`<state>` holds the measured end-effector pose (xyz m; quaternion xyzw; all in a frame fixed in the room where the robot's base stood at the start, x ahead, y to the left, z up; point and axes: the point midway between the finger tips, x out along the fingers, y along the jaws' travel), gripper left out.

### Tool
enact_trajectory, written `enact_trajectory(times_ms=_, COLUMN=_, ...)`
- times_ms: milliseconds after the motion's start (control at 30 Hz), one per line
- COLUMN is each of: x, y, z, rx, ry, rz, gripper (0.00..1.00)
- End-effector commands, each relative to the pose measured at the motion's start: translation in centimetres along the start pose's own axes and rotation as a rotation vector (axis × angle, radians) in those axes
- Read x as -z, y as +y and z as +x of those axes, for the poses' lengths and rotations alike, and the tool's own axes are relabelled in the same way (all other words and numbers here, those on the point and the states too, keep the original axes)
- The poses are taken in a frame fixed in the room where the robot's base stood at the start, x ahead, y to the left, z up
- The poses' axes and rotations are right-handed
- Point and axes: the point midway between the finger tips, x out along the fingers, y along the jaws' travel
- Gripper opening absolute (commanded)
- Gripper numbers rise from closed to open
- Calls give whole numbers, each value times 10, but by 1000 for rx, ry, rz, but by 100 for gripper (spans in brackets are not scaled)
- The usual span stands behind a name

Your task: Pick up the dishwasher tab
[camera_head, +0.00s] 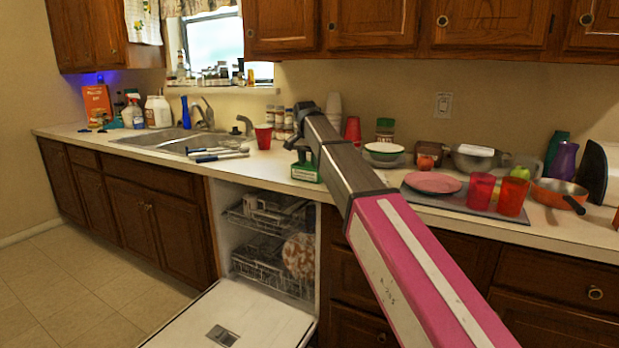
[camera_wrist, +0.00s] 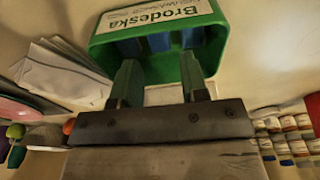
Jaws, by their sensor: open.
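A green box (camera_head: 305,172) with a white label stands on the counter beneath the end of my arm. In the wrist view the green box (camera_wrist: 218,40) fills the top middle, and its label reads "Brodeska". Blue pieces (camera_wrist: 159,42) show inside it, probably dishwasher tabs; their exact shapes are unclear. My gripper (camera_wrist: 160,62) is open, its two fingers apart and pointing at the box opening, with the tips at or just inside its rim. Nothing shows held between the fingers. In the head view my gripper (camera_head: 299,152) is just above the box and partly hidden by my arm.
A red cup (camera_head: 263,136) and spice jars stand behind and left of the box. A bowl (camera_head: 384,152), pink plate (camera_head: 433,182) and red cups (camera_head: 481,190) are to the right. The open dishwasher (camera_head: 270,240) is below the counter. A white folded stack (camera_wrist: 60,72) lies near the box.

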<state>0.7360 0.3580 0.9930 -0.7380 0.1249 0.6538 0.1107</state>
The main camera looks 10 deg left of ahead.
Motion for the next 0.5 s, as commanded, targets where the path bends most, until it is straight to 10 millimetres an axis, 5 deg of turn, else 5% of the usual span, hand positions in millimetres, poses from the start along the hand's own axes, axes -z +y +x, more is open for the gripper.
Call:
enact_trajectory(times_ms=300, x=-2, y=1, z=41, rx=-1, ry=-1, rz=0, gripper=40)
enact_trajectory(times_ms=500, x=-2, y=1, z=48, rx=0, ry=0, rz=0, gripper=40)
